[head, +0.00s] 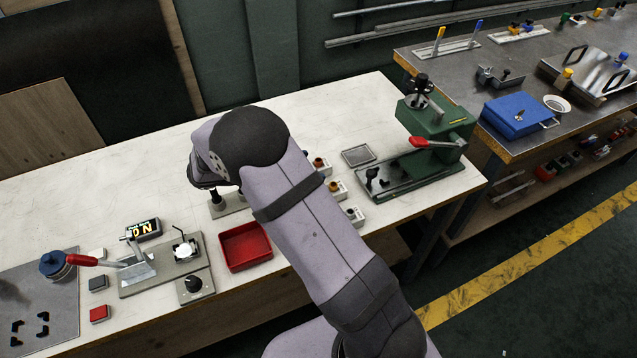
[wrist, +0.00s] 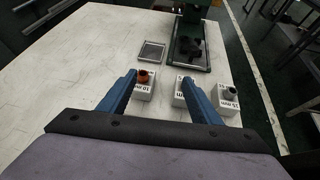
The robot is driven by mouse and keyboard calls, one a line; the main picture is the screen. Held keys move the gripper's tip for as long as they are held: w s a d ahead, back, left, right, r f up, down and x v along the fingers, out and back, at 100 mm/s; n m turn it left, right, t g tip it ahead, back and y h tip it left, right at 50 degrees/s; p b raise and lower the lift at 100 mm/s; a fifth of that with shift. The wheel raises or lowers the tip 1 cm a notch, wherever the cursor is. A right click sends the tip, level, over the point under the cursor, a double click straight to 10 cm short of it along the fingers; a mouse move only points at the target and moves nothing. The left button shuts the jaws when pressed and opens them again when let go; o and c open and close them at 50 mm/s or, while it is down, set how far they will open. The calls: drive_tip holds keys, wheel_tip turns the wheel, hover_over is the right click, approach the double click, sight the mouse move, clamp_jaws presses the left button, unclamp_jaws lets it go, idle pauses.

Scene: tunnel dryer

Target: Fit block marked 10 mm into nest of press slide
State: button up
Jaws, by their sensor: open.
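The block marked 10 mm (wrist: 144,92) is white with an orange-brown knob; its label reads upside down in the wrist view. In the head view it seems to be the farthest of three white blocks (head: 319,166). The left finger overlaps the left side of this block; contact cannot be told. In the head view my arm hides the fingers. The green press (head: 437,128) has a slide (head: 405,182) with dark fittings; I cannot make out the nest clearly.
A middle white block (wrist: 179,92) is partly behind the right finger. A block marked 15 mm (wrist: 228,101) has a grey knob. A shallow grey tray (head: 357,155) lies by the press. A red bin (head: 246,247) stands nearer. The bench's back area is clear.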

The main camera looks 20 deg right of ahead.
sight(317, 162)
drive_tip(key=shift+w+a+f+n+t+h+b, duration=0.2)
drive_tip(key=shift+w+f+n+t+b, duration=0.1)
drive_tip(key=shift+w+f, duration=0.15)
drive_tip(key=shift+w+a+f+n+t+h+b, duration=0.2)
drive_tip(key=shift+w+f+n, duration=0.15)
drive_tip(key=shift+w, duration=0.4)
drive_tip(key=shift+p+x, duration=1.1)
drive_tip(key=shift+x, duration=2.55)
drive_tip(key=shift+f, duration=0.1)
drive_tip(key=shift+c, duration=0.6)
drive_tip(key=c, duration=1.2)
